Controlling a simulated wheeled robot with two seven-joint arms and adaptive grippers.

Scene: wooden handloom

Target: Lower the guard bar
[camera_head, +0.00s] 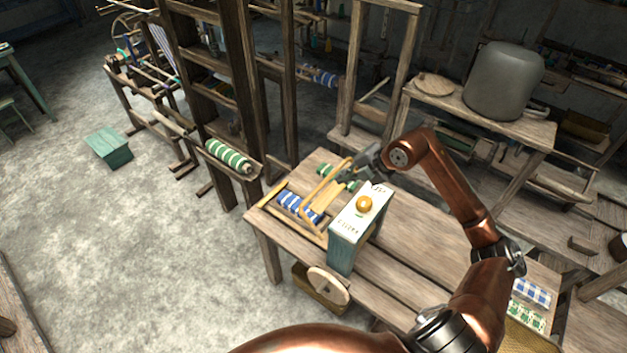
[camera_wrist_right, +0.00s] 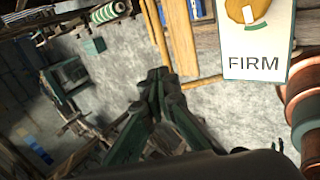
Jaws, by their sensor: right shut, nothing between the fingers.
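The guard bar (camera_head: 322,187) is a thin yellow frame, tilted up over a small loom bed on the wooden table. In the right wrist view the guard bar (camera_wrist_right: 155,28) runs down towards my fingertips. My right gripper (camera_head: 345,174) is at the bar's upper far end, its fingers shut and empty. In the wrist view the shut right gripper (camera_wrist_right: 161,76) is close beside the bar; I cannot tell whether they touch. My left gripper is not in view.
A pale green box (camera_head: 352,222) with a yellow knob stands right beside the bar; its wrist-view label reads FIRM. A grey rounded cover (camera_head: 503,81) sits on the back bench.

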